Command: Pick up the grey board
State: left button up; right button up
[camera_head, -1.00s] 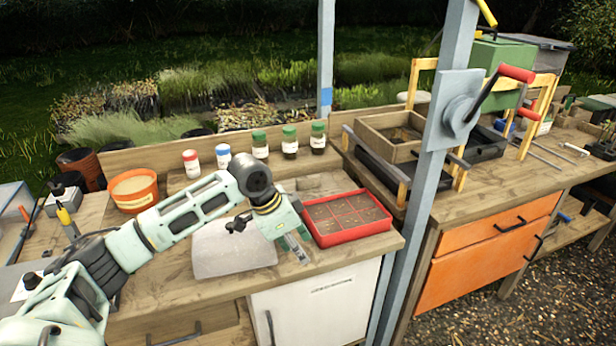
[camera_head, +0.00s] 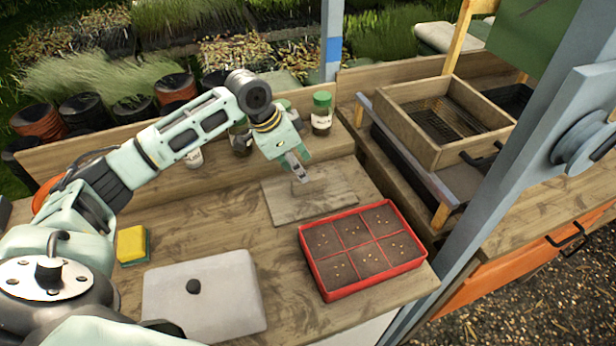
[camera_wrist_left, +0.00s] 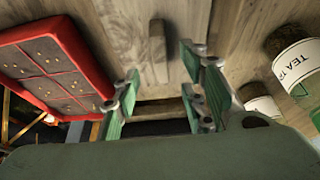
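A flat weathered grey-brown board (camera_head: 335,203) lies on the bench behind the red tray in the head view. In the left wrist view, greyish wood (camera_wrist_left: 115,22) lies beyond my fingers, with a narrow brown bar (camera_wrist_left: 158,50) showing between them; I cannot tell whether the bar is part of the board. My left gripper (camera_head: 299,172) hangs over the board, pointing down. In the left wrist view its fingers (camera_wrist_left: 160,95) are apart with nothing between their tips. Whether they touch the board is unclear. My right gripper is not in view.
The red tray (camera_head: 365,288) of soil cells stands just in front of the board. A pale slab with a black knob (camera_head: 225,305) and a yellow sponge (camera_head: 131,243) lie front left. A wooden sieve box (camera_head: 475,152) is right.

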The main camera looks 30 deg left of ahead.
aim_at(308, 187)
pick_arm(q)
jog(key=shift+w+d+f, duration=0.1)
jog(key=shift+d+f, duration=0.3)
jog(key=shift+f, duration=0.4)
jog(key=shift+w+d+f+p, duration=0.1)
jog(key=shift+d+f+p, duration=0.05)
jog(key=shift+f+p, duration=0.25)
jog(key=p+x, duration=0.1)
jog(key=x, duration=0.2)
jog(key=shift+w+f, duration=0.25)
jog(key=shift+f, duration=0.1)
jog(key=shift+w+f, duration=0.15)
jog(key=shift+f, duration=0.2)
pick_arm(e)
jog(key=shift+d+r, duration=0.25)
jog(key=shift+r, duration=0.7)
pick_arm(q)
jog(key=c, duration=0.6)
jog(key=shift+r, duration=0.1)
grip_shut()
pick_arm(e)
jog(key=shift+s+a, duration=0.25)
